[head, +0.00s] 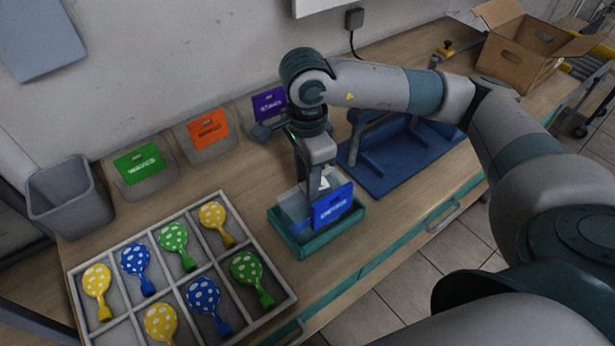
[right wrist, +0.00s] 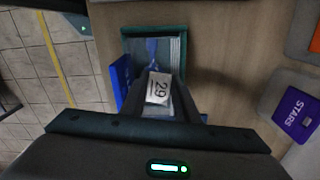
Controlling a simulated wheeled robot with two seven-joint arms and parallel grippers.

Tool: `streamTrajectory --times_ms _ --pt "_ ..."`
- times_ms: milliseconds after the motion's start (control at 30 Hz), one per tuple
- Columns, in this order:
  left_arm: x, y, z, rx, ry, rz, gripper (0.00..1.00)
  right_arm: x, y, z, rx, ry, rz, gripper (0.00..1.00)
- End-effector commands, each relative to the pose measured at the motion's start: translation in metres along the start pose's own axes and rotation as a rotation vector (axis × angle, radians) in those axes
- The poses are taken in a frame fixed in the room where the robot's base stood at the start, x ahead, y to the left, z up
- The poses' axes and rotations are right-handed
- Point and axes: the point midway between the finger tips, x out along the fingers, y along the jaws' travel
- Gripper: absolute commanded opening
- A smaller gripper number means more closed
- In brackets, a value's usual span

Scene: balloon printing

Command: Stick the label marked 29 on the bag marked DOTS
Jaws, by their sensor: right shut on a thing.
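My right gripper (head: 316,186) points down over a teal tray (head: 292,246) and is shut on a small white label marked 29 (right wrist: 158,88). The label shows between the fingers in the right wrist view. A clear bag (head: 293,207) with a blue header card (head: 332,206) sits in the tray below the gripper; the card's lettering is too blurred to read surely. Something blue shows inside the bag in the right wrist view. I cannot tell whether the label touches the bag. My left gripper is out of view.
A divided tray (head: 281,301) holds several dotted balloons. A grey bin (head: 68,196), a blue stand (head: 375,180) and a cardboard box (head: 519,62) are nearby.

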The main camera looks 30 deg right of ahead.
Motion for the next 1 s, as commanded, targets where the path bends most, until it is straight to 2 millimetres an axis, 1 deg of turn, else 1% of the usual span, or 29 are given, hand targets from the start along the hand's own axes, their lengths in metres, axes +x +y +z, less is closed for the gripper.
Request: streamTrajectory --times_ms 33,133,533,567,600,633,1000 --pt "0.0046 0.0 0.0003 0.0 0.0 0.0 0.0 0.004 -0.0001 0.0001 0.0 0.0 0.0 0.08" --pt "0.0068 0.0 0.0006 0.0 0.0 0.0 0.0 0.0057 -0.0001 0.0001 0.0 0.0 0.0 0.08" --pt "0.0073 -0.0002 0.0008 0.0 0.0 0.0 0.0 0.0057 -0.0001 0.0002 -0.001 0.0 0.0 0.08" --pt "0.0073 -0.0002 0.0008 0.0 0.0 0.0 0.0 0.0057 -0.0001 0.0002 -0.001 0.0 0.0 0.35" --pt "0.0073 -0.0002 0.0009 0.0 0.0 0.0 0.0 0.0057 -0.0001 0.0002 -0.001 0.0 0.0 0.45" --pt "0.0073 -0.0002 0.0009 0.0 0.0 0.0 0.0 0.0057 -0.0001 0.0002 -0.001 0.0 0.0 0.5" --pt "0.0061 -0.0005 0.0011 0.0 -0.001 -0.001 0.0 0.0033 -0.0002 0.0002 -0.001 0.0 0.0 0.5"
